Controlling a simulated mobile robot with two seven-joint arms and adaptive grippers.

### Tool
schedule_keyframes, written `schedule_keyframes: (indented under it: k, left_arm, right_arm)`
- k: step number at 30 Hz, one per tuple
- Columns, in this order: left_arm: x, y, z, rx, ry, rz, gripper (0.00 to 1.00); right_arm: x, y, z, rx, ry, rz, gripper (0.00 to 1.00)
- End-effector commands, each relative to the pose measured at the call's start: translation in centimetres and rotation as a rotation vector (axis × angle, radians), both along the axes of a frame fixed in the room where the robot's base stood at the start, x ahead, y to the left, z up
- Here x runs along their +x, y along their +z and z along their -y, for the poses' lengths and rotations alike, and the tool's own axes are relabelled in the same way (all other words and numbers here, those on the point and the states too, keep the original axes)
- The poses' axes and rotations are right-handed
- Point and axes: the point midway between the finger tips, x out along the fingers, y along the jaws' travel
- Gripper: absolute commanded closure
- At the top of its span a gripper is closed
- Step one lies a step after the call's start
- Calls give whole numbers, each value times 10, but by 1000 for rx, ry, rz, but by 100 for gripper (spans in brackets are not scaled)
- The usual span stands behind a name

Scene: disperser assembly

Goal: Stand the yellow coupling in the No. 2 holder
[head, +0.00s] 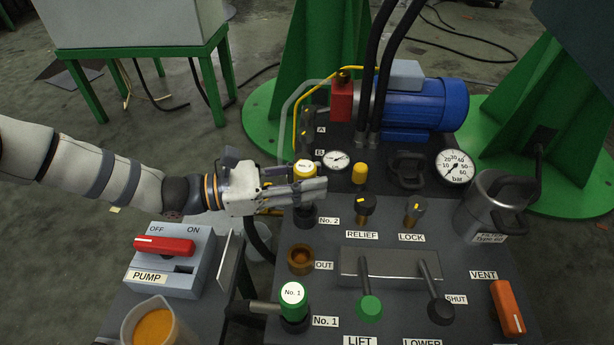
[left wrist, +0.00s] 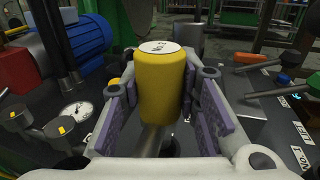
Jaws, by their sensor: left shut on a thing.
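The yellow coupling (head: 304,168) has a white No. 2 disc on top and looks roughly upright. My left gripper (head: 308,190) reaches in from the left and is shut on it. In the left wrist view the coupling (left wrist: 162,88) stands between the purple-padded fingers, with a grey stem below it. The dark No. 2 holder (head: 304,218) is just below the fingers beside its label; the fingers partly cover it. I cannot tell whether the coupling's lower end touches the holder. My right gripper is not in view.
A green No. 1 coupling (head: 293,298) stands in its holder nearer the front. The brown OUT port (head: 301,259) lies between the holders. RELIEF (head: 365,208) and LOCK knobs and a gauge (head: 335,160) are close by. The pump switch box (head: 168,258) and a jug (head: 153,325) are at left.

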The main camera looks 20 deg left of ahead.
Motion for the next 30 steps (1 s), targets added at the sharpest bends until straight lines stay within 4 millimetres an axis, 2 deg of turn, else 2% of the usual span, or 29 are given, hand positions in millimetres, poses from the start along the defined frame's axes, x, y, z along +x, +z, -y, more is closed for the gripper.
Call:
schedule_keyframes:
  k: [18,30]
  left_arm:
    - [1,1,0,-2,1,2,100]
    - [0,-8,0,-3,1,1,100]
  right_arm:
    - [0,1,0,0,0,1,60]
    - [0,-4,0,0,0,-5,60]
